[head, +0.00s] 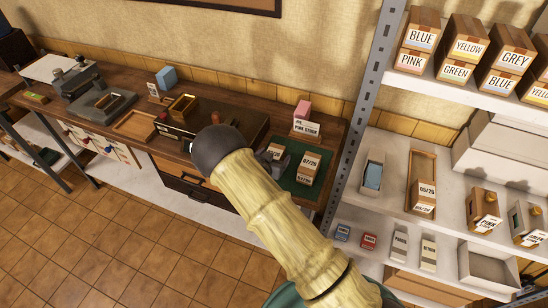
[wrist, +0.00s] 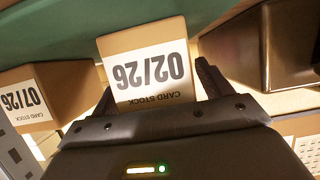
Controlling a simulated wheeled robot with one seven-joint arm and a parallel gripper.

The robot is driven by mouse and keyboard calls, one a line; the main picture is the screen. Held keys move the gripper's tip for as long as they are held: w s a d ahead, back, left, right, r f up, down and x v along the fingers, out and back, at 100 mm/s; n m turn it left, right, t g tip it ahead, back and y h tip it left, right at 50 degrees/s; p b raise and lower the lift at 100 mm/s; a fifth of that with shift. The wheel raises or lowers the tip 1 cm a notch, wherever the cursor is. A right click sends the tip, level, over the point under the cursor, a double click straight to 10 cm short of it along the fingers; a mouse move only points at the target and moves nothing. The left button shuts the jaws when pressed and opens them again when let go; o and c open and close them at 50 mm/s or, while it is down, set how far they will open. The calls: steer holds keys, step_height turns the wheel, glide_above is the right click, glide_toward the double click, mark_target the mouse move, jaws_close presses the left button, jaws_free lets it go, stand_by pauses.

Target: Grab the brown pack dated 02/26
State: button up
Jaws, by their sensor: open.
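The brown pack dated 02/26 (wrist: 150,72) is in the middle of the wrist view, its white CARD STOCK label upside down. My gripper (wrist: 156,90) is open, with one finger at each side of the pack's near end; I cannot tell whether they touch it. In the head view my gripper (head: 268,157) is over the green mat (head: 297,185), and a brown pack beside it (head: 279,150) is partly hidden by it. Another brown pack, dated 07/26 (wrist: 45,90), stands to the left in the wrist view and shows in the head view (head: 309,165).
A pink block on a PINK STOCK box (head: 305,128) stands behind the mat. A dark brown block-like thing (wrist: 270,45) is close on the right in the wrist view. A metal shelf post (head: 362,110) rises right of the bench. Packs dated 05/26 (head: 425,195) lie on the shelf.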

steer(key=shift+c, duration=0.5)
steer(key=c, duration=1.1)
steer(key=shift+r, duration=0.15)
steer(key=shift+c, duration=0.2)
step_height(320, 180, up, 10)
steer(key=shift+f+b, duration=0.1)
steer(key=shift+b, duration=1.05)
